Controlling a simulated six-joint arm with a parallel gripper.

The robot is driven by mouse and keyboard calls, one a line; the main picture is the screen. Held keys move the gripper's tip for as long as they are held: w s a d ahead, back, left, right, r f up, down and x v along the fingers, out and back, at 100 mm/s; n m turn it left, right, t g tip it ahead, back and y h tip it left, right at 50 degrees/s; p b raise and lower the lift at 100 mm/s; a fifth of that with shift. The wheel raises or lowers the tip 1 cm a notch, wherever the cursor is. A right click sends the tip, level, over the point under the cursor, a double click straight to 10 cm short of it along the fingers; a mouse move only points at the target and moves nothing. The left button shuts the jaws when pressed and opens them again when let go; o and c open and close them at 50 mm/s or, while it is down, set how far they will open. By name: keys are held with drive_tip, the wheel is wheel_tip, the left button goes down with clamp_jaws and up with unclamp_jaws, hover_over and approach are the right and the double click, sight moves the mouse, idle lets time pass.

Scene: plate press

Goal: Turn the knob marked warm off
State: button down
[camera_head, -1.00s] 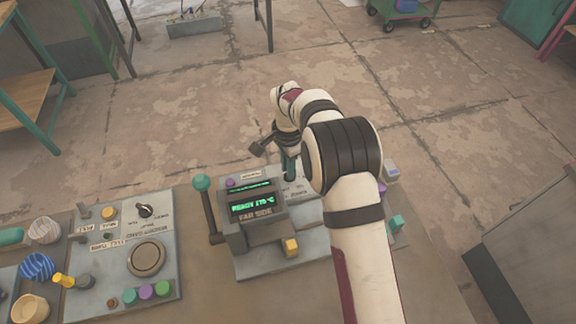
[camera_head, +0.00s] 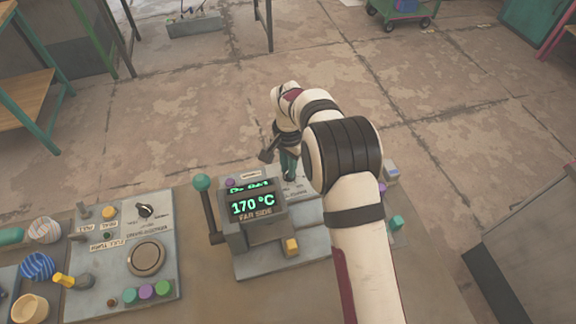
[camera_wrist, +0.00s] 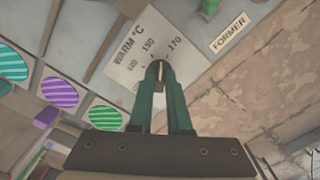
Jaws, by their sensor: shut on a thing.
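The warm dial plate (camera_wrist: 138,42) shows in the wrist view, marked "WARM °C" with 150, 170 and a lower number hard to read. My gripper (camera_wrist: 159,70) is shut on the warm knob (camera_wrist: 160,78) at this dial. The green fingers cover most of the knob, so its exact setting is hard to read. In the head view my gripper (camera_head: 289,175) reaches down behind the press's display box. The display (camera_head: 252,204) reads "170 °C" in green, above the words "FAR SIDE".
A lever with a green ball (camera_head: 201,182) stands left of the display. A yellow block-like control (camera_head: 291,246) sits in front of it. A second panel (camera_head: 125,265) with a round plate and coloured buttons lies left. A "FORMER" label (camera_wrist: 229,33) is near the dial.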

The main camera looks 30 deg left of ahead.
drive_tip(key=n, duration=0.7)
drive_tip(key=shift+w+d, duration=0.1)
drive_tip(key=n, duration=0.7)
drive_tip(key=shift+w+n, duration=0.1)
drive_tip(key=shift+n, duration=0.2)
drive_tip(key=n, duration=0.5)
drive_tip(key=shift+w, duration=0.1)
drive_tip(key=n, duration=0.6)
drive_tip(key=shift+n, duration=0.3)
drive_tip(key=c, duration=0.9)
unclamp_jaws()
drive_tip(key=shift+o, duration=0.2)
